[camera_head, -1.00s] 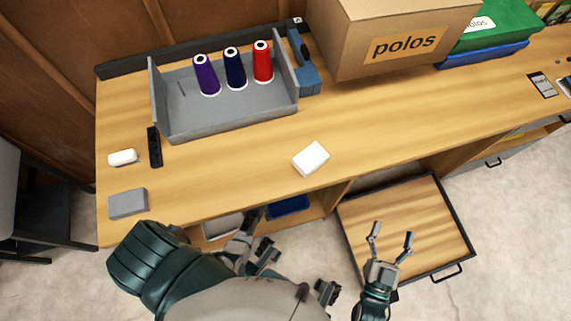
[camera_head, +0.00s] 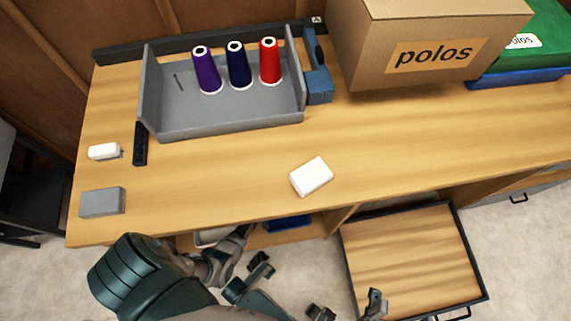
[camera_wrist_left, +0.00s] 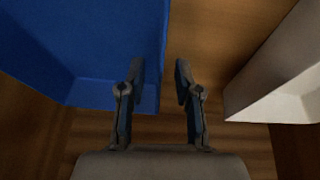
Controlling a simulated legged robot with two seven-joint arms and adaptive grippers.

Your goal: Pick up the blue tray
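The blue tray (camera_head: 288,223) sits under the desk on the open shelf, mostly hidden by the desktop. It fills the left of the left wrist view (camera_wrist_left: 85,45). My left gripper (camera_wrist_left: 159,78) is open, with one finger overlapping the tray's right edge in the picture and the other just outside it. I cannot tell whether either finger touches the wall. In the head view the left fingers are hidden under the desk.
A whitish tray (camera_head: 212,236) shares the shelf; it also shows in the left wrist view (camera_wrist_left: 275,75). The desktop (camera_head: 230,180) overhangs the left hand. A white box (camera_head: 311,176) lies near its front edge. The open drawer (camera_head: 410,250) sticks out on the right.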

